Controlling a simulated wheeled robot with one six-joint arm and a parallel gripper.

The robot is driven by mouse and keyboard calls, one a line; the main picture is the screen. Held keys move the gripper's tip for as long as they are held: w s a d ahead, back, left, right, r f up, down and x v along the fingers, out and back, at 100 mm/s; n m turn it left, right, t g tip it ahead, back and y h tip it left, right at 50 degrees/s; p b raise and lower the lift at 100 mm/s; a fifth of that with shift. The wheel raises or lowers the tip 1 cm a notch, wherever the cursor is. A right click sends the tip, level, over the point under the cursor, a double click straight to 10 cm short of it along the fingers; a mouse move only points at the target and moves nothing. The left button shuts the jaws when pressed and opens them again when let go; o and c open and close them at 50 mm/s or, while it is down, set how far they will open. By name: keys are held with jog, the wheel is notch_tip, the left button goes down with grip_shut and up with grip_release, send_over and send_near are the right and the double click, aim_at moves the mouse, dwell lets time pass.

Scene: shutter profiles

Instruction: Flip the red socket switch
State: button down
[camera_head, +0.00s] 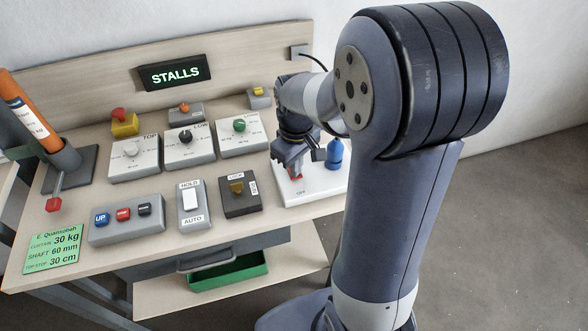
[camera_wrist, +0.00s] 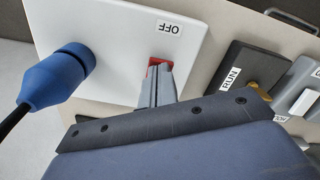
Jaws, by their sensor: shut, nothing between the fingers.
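The white socket plate (camera_head: 325,180) lies at the right end of the bench, with an OFF label by its front edge; it fills the upper left of the wrist view (camera_wrist: 110,28). The red switch (camera_wrist: 151,70) sits on the plate beside the OFF label and is mostly hidden behind my fingertips; a bit of red (camera_head: 297,177) shows in the head view. A blue plug (camera_wrist: 58,76) with a black cable stands in the plate. My gripper (camera_wrist: 160,72) is shut and empty, its tips right at the red switch. I cannot tell whether they touch it or which way it is tipped.
A dark key-switch box (camera_head: 238,196) and a HOLD/AUTO rocker box (camera_head: 192,204) stand left of the plate. Dial boxes (camera_head: 190,147) line the row behind. A green tray (camera_head: 230,270) sits below the bench top.

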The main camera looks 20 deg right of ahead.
jog(key=shift+f, duration=0.25)
notch_tip(320, 180, up, 7)
jog(key=p, duration=0.5)
jog(key=shift+r+p, duration=0.1)
jog(key=shift+p, duration=0.3)
jog(key=shift+f, duration=0.25)
notch_tip(320, 180, down, 7)
jog(key=b, duration=0.6)
jog(key=shift+r, duration=0.2)
